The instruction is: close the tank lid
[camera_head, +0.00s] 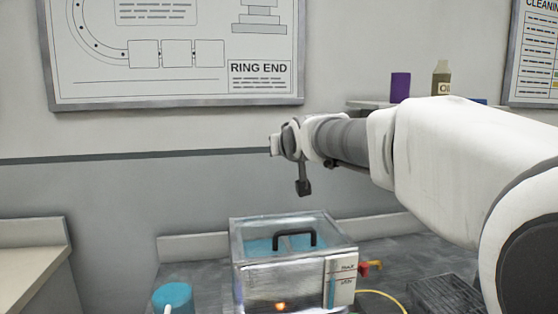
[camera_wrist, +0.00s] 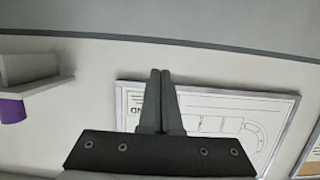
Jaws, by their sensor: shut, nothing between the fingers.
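The tank (camera_head: 270,283) is a clear box with blue liquid, on the counter at the bottom centre of the head view. Its clear lid (camera_head: 258,245), with a black bar handle (camera_head: 281,241), appears to lie flat across the top. Whether it is fully seated is hard to tell. My gripper (camera_head: 275,145) is above the tank, well apart from the handle, and points toward the wall. In the wrist view my gripper (camera_wrist: 159,85) has its fingers together, empty. The tank is not in the wrist view.
A blue cup-like container (camera_head: 173,297) stands left of the tank. A red and yellow valve (camera_head: 369,267) and a yellow hose (camera_head: 385,296) are at its right. A dark grated block (camera_head: 445,296) sits farther right.

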